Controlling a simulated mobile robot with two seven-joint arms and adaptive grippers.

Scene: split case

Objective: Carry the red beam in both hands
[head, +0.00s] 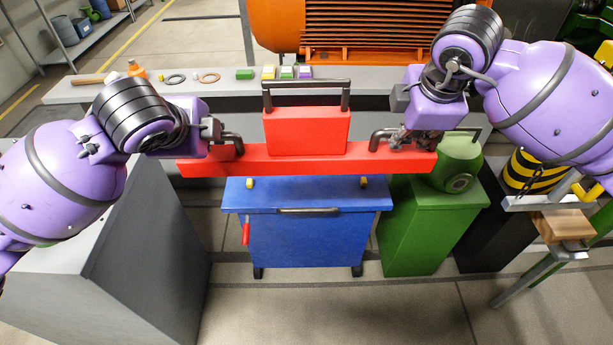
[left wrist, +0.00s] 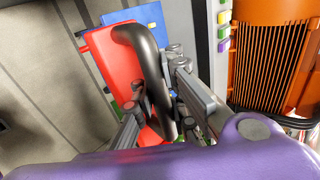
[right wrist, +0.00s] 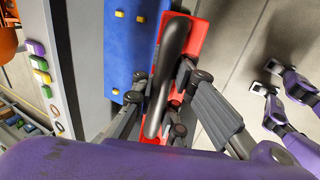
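The red beam (head: 262,166) spans crosswise above the blue cart, almost level, its left end slightly lower in the head view. A red box (head: 306,131) with a dark top handle stands at its middle. A dark bent handle (head: 231,139) rises near the left end and another (head: 379,137) near the right end. My left gripper (head: 214,133) is shut on the left handle, whose bar (left wrist: 151,75) passes between the fingers. My right gripper (head: 401,138) is shut on the right handle, whose bar (right wrist: 169,68) lies between the fingers. Finger contact is partly hidden.
The blue cart (head: 308,235) with yellow pegs stands below the beam. A green cabinet (head: 420,225) is to its right, a large grey block (head: 145,255) to its left. A grey bench (head: 215,88) with small parts runs behind. Floor in front is clear.

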